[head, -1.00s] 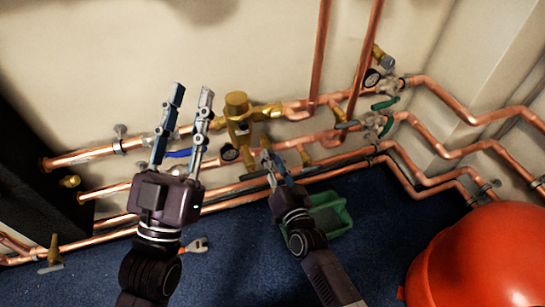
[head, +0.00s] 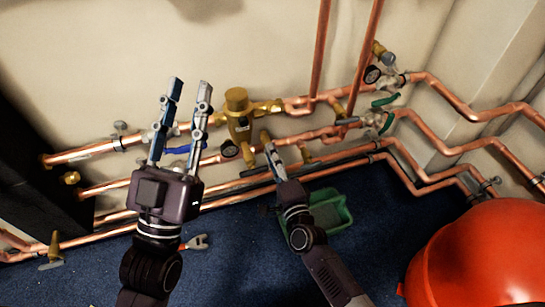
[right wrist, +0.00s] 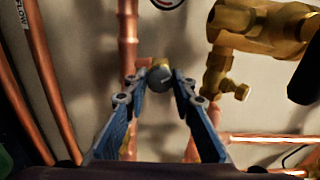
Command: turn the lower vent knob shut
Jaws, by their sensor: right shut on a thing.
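The lower vent knob (right wrist: 161,78) is a small round grey cap on a brass stem. In the right wrist view it sits between the fingertips of my right gripper (right wrist: 160,85), which is shut on it. In the head view my right gripper (head: 271,149) reaches to the brass vent (head: 264,136) below the brass valve body, and its fingers hide the knob there. My left gripper (head: 191,84) is open and empty, fingers pointing up in front of the wall and upper pipe. How far the knob is turned cannot be told.
Copper pipes run along the wall beside a brass valve (head: 238,115) and a gauge (head: 229,149). Another vent (head: 381,50) is at upper right.

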